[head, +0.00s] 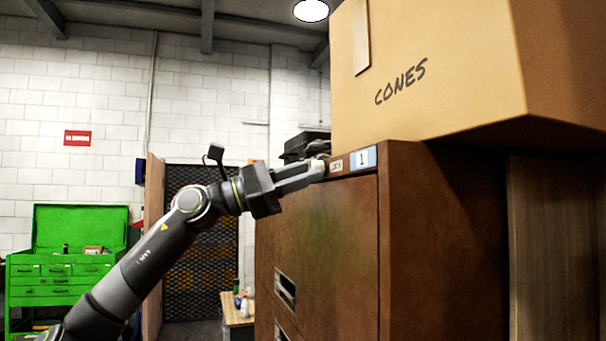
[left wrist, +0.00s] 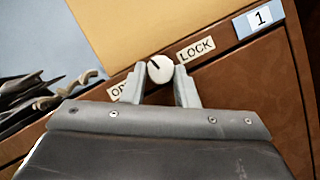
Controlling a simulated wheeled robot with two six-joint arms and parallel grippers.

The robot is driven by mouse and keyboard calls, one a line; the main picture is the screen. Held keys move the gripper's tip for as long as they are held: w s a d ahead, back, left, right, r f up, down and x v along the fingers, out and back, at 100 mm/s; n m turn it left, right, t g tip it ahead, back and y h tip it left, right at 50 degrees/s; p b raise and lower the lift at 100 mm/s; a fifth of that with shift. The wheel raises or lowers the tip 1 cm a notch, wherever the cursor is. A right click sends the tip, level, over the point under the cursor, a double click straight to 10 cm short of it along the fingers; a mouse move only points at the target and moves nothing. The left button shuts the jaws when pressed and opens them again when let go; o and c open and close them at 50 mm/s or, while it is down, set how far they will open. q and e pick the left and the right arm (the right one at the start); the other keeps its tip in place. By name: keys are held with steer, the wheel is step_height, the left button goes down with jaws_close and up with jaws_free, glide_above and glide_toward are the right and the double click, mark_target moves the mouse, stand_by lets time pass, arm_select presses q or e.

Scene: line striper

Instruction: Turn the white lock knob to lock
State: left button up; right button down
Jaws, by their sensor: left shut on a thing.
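The white lock knob (left wrist: 160,70) is round, with a short dark mark on its upper left edge. It sits on the brown cabinet's top front rail, between a LOCK label (left wrist: 196,50) on its right and another label (left wrist: 117,92) on its left, which my finger partly hides. My left gripper (left wrist: 161,84) is shut on the knob, one finger on each side. In the head view my left gripper (head: 316,169) reaches the cabinet's top edge, beside the LOCK label (head: 336,165); its fingers mostly hide the knob there. My right gripper is not in view.
The brown cabinet (head: 325,235) has recessed drawer handles and a blue-white "1" label (head: 363,159). A large cardboard box (head: 450,80) marked CONES rests on top. Dark items (head: 307,146) lie behind the gripper. A green tool chest (head: 65,270) stands far left.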

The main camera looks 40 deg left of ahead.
arm_select(q)
steer(key=m, duration=0.1)
steer(key=m+g, duration=0.1)
steer(key=m, duration=0.1)
steer(key=shift+a+r+m+h, duration=0.1)
steer(key=shift+r+m+h, duration=0.15)
steer(key=shift+m+h, duration=0.15)
steer(key=m+g+p, duration=0.1)
steer(key=m, duration=0.2)
steer(key=shift+w+r+g, duration=0.1)
steer(key=shift+r+g, duration=0.05)
steer(key=shift+g, duration=0.25)
steer(key=m+g+p, duration=0.1)
steer(key=m, duration=0.1)
steer(key=m+p, duration=0.1)
steer(key=m, duration=0.1)
steer(key=shift+a+r+g, duration=0.1)
steer(key=shift+r+g, duration=0.05)
steer(key=shift+g, duration=0.25)
steer(key=shift+m+y+p, duration=0.5)
steer(key=shift+m, duration=0.6)
steer(key=o, duration=1)
